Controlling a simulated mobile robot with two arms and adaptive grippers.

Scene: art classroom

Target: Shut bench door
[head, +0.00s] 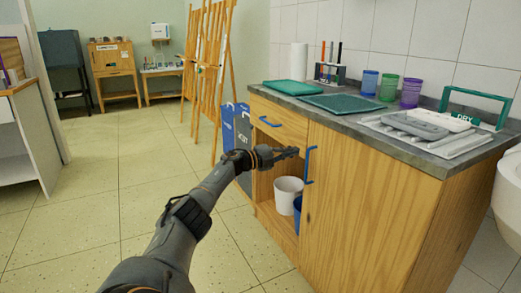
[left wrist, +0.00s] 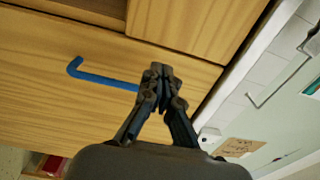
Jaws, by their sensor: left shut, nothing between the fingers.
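The bench (head: 420,240) is a wooden cabinet with a grey worktop on the right of the head view. Its door (head: 370,205) is a wide wooden panel with a blue upright handle (head: 309,165) near its left edge. Left of the door the compartment is open. My left gripper (head: 294,152) is shut and empty, in front of the opening and just left of the door handle. In the left wrist view my gripper (left wrist: 161,72) overlaps one end of a blue handle (left wrist: 100,76) on a wooden panel; I cannot tell whether they touch. My right gripper is out of view.
A white bin (head: 288,194) and a partly hidden blue bin (head: 298,214) stand in the open compartment. A drawer (head: 272,120) with a blue handle is above it. Trays and cups stand on the worktop. A white basin (head: 509,198) is at right. Floor at left is clear.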

